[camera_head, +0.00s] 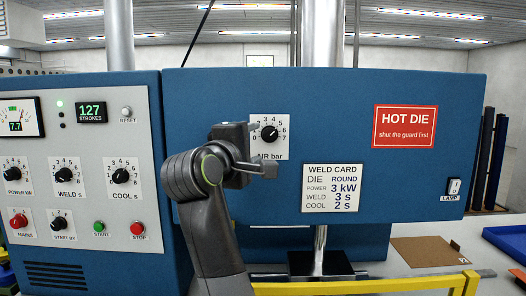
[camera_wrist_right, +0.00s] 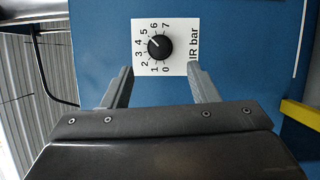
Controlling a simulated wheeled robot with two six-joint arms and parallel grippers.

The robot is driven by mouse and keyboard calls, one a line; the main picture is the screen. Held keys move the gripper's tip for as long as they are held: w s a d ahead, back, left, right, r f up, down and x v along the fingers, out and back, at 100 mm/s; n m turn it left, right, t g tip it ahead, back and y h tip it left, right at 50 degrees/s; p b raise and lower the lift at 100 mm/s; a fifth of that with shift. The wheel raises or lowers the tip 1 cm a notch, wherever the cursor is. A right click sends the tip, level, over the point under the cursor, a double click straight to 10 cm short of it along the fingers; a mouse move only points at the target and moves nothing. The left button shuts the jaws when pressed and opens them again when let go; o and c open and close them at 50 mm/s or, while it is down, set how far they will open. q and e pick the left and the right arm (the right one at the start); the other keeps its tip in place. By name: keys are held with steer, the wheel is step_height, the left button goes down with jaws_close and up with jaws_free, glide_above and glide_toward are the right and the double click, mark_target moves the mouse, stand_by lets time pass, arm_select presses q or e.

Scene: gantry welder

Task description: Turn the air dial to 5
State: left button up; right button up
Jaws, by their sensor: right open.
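The air dial (camera_head: 269,133) is a round black knob on a white scale plate marked 0 to 7, labelled "AIR bar", on the blue gantry panel. It also shows in the right wrist view (camera_wrist_right: 160,47), with the scale turned sideways. Its pale pointer mark seems to lie near 4 to 5; the exact reading is hard to tell. My right gripper (camera_head: 264,149) is open in front of the plate, partly covering its lower edge and label. In the wrist view its two fingers (camera_wrist_right: 159,72) stand apart, with the knob beyond and between them. My left gripper is out of view.
A left panel carries several other knobs, such as COOL s (camera_head: 121,176), and buttons. A weld card (camera_head: 333,188) and a red HOT DIE sign (camera_head: 405,126) are right of the dial. A yellow rail (camera_head: 365,286) crosses the front below.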

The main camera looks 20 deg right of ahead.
steer(key=b+v, duration=0.6)
steer(key=v, duration=0.3)
steer(key=shift+s+a, duration=0.15)
